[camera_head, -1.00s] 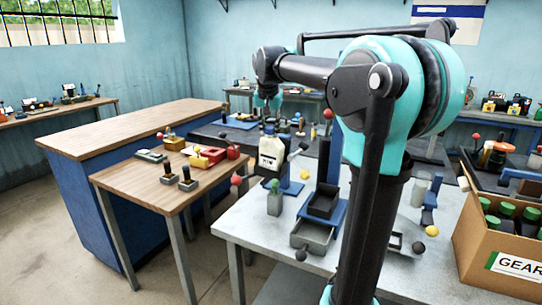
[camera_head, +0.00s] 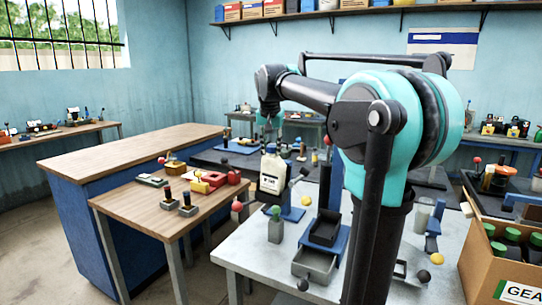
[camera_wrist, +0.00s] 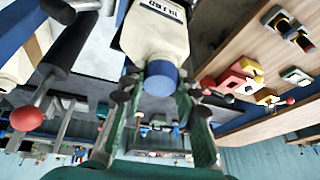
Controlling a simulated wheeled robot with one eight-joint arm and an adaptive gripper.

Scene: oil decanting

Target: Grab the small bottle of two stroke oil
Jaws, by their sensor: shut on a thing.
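A cream bottle (camera_head: 271,174) with a dark-printed label hangs below my gripper (camera_head: 269,138) in the head view. In the wrist view the bottle (camera_wrist: 155,35) has a blue cap (camera_wrist: 161,76), and the fingers of my gripper (camera_wrist: 158,95) are shut around the cap end. The label text is too small to read surely. The bottle appears upright and raised above the grey table.
The grey table (camera_head: 243,258) also carries a dark tray (camera_head: 325,228) and levers with ball knobs. A wooden table (camera_head: 135,205) with red and yellow items is on the left. A cardboard box (camera_head: 480,262) of green-capped bottles stands at the right.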

